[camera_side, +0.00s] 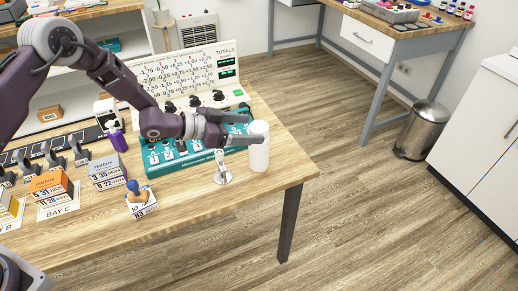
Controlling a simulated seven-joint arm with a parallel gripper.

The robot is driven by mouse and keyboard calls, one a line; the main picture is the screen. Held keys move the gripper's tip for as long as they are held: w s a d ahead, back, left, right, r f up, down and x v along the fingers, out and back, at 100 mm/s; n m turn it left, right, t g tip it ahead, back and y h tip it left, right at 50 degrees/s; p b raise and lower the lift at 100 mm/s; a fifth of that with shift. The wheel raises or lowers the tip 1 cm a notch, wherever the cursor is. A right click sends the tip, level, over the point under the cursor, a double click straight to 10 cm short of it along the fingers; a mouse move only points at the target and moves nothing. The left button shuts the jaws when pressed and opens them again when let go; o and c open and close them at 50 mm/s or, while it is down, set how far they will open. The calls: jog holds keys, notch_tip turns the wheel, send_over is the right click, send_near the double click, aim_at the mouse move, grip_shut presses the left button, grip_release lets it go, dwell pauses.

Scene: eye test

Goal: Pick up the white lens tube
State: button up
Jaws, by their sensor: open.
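The white lens tube (259,150) is a plain white cylinder standing upright near the right edge of the wooden table. My gripper (248,128) reaches in from the left with its two fingers spread. The fingertips are at the tube's upper left side. I cannot tell whether they touch it or how far they reach around it.
A teal numbered tray (188,157) lies behind and under my gripper, with a white totals panel (186,77) behind it. A small white stand (222,170) is just left of the tube. Boxes (107,171), a blue-topped item (134,189) and a purple bottle (118,141) stand further left. Bare tabletop (240,195) lies in front.

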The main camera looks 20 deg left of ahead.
aim_at(268, 132)
jog(key=x, duration=0.2)
jog(key=f+x, duration=0.1)
jog(key=x, duration=0.2)
jog(key=a+x, duration=0.1)
jog(key=x, duration=0.2)
jog(key=shift+w+f, duration=0.1)
jog(key=shift+f, duration=0.05)
grip_shut()
